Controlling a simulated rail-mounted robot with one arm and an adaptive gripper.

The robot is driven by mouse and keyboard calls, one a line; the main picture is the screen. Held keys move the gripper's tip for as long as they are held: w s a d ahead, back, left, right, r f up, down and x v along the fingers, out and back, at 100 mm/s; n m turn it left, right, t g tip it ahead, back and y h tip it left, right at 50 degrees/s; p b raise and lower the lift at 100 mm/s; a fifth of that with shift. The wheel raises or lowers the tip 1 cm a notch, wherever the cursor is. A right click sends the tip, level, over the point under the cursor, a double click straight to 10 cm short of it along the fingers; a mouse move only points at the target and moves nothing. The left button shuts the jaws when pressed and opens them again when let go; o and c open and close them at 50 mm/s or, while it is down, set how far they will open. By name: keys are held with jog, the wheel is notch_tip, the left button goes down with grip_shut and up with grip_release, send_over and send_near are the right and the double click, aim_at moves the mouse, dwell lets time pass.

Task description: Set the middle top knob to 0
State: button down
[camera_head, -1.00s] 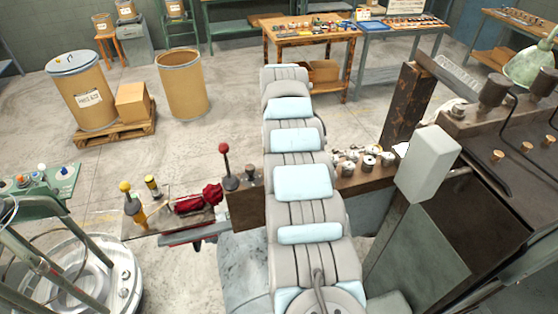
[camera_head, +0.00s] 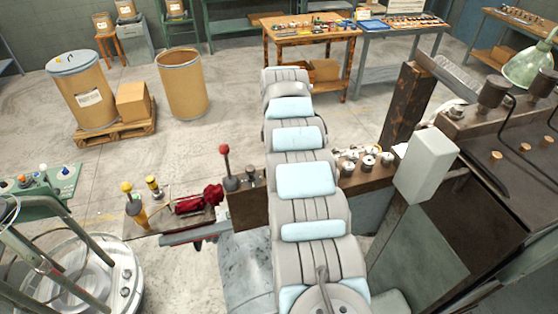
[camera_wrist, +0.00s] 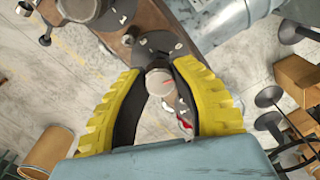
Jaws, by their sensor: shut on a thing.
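My gripper is shut on this knob. In the head view several silver knobs (camera_head: 369,160) stand on the brown machine bed (camera_head: 368,177), right of my arm. My arm hides my gripper and the gripped knob there. I cannot read the dial numbers or tell which setting the red mark points at.
A red-ball lever (camera_head: 225,165) stands left of my arm. A grey box (camera_head: 427,163) rises right of the knobs. Another large knob (camera_wrist: 80,8) is at the upper left in the wrist view. Open floor lies behind the machine.

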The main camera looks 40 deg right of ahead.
jog(key=shift+f+n, duration=0.1)
jog(key=shift+n, duration=1.1)
jog(key=c, duration=0.8)
grip_release()
